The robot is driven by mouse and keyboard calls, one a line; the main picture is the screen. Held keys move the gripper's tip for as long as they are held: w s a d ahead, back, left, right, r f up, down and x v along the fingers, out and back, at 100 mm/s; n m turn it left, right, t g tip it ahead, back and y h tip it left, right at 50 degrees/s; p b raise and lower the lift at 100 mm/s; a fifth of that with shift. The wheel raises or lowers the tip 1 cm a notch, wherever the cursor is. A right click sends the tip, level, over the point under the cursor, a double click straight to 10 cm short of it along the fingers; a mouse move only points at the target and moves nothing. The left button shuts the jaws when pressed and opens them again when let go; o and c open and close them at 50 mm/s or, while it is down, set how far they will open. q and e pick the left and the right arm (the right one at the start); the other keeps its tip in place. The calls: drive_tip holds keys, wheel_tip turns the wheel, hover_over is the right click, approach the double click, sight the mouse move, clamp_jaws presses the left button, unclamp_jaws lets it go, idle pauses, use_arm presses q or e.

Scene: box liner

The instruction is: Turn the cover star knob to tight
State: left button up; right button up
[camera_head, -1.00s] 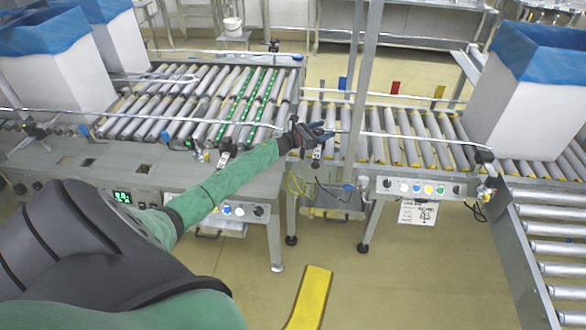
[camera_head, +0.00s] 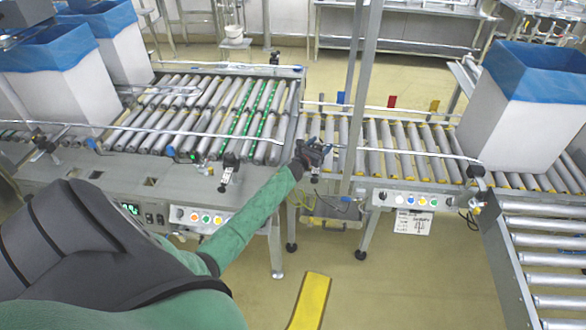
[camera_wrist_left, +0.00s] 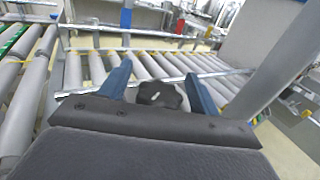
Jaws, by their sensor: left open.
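The black star knob (camera_wrist_left: 160,95) shows in the left wrist view with a small pale mark on its face. It lies between the two blue fingers of my left gripper (camera_wrist_left: 160,85), which are open on either side of it. I cannot tell whether either finger touches it. In the head view my left gripper (camera_head: 314,153) is at the gap between the two roller conveyors, beside an upright post; the knob is too small to make out there. My right gripper is not in view.
A grey upright post (camera_head: 358,120) stands close to the right of my left gripper. Roller conveyors (camera_head: 420,150) lie on both sides, with guide rails along them. White boxes with blue liners (camera_head: 525,110) stand at the right and left. A control panel (camera_head: 410,200) is below the right conveyor.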

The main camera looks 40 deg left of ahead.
use_arm(q)
drive_tip(key=shift+a+n+g+y+p, duration=0.1)
drive_tip(key=shift+n+g+y+p, duration=0.3)
drive_tip(key=shift+n+y, duration=1.25)
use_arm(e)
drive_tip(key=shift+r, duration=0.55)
